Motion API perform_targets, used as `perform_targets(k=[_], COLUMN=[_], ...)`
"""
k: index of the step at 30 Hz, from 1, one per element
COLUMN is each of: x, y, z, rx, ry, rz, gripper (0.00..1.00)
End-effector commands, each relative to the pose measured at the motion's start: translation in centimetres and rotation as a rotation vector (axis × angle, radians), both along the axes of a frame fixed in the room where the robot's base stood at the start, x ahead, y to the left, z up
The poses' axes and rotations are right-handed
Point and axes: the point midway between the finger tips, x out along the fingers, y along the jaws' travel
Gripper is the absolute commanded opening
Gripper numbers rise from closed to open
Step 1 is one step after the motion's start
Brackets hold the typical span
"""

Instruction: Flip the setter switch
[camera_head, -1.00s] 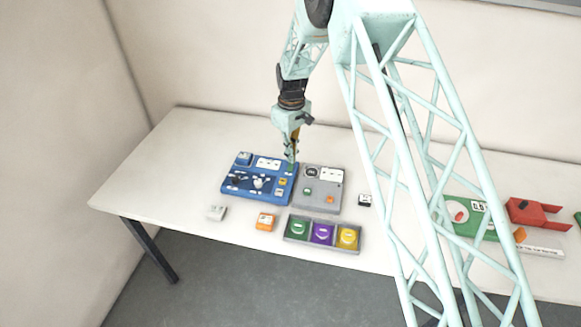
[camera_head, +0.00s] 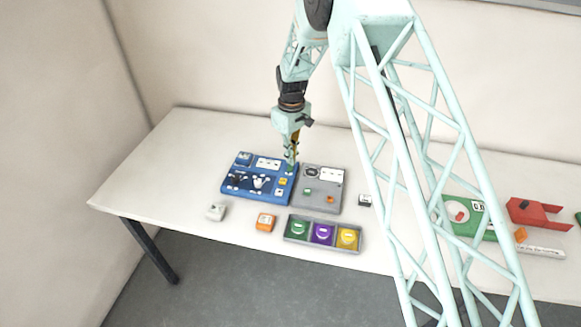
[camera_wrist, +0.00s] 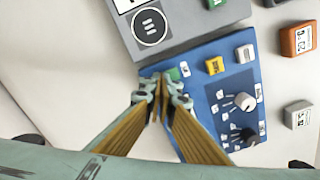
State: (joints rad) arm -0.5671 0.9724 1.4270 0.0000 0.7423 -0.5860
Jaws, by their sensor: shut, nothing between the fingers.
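A blue control panel (camera_head: 228,189) lies on the table in the head view, and its edge also shows in the wrist view (camera_wrist: 196,100). It carries grey-white knobs or levers (camera_wrist: 245,101), a green button (camera_wrist: 174,73), a yellow button (camera_wrist: 214,65) and a white button (camera_wrist: 244,53). I cannot tell which control is the setter switch. My gripper (camera_head: 291,165) points down over the panel's right back part. In the wrist view its shut, empty fingertips (camera_wrist: 161,82) are right beside the green button; whether they touch it is unclear.
A grey panel (camera_head: 320,200) adjoins the blue one on the right. A tray (camera_head: 321,246) with green, purple and yellow pieces lies in front. An orange block (camera_head: 265,222), a white block (camera_head: 216,212) and a black-and-white block (camera_head: 365,200) stand nearby. The left table end is clear.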

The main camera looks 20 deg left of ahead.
Motion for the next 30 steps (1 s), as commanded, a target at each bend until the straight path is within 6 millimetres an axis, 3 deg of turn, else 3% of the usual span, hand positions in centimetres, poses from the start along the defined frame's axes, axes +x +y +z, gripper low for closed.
perform_targets(k=[30], x=[-0.01], y=[-0.01], z=[-0.96], rx=[0.0], ry=[0.0], rz=[0.0], gripper=[0.0])
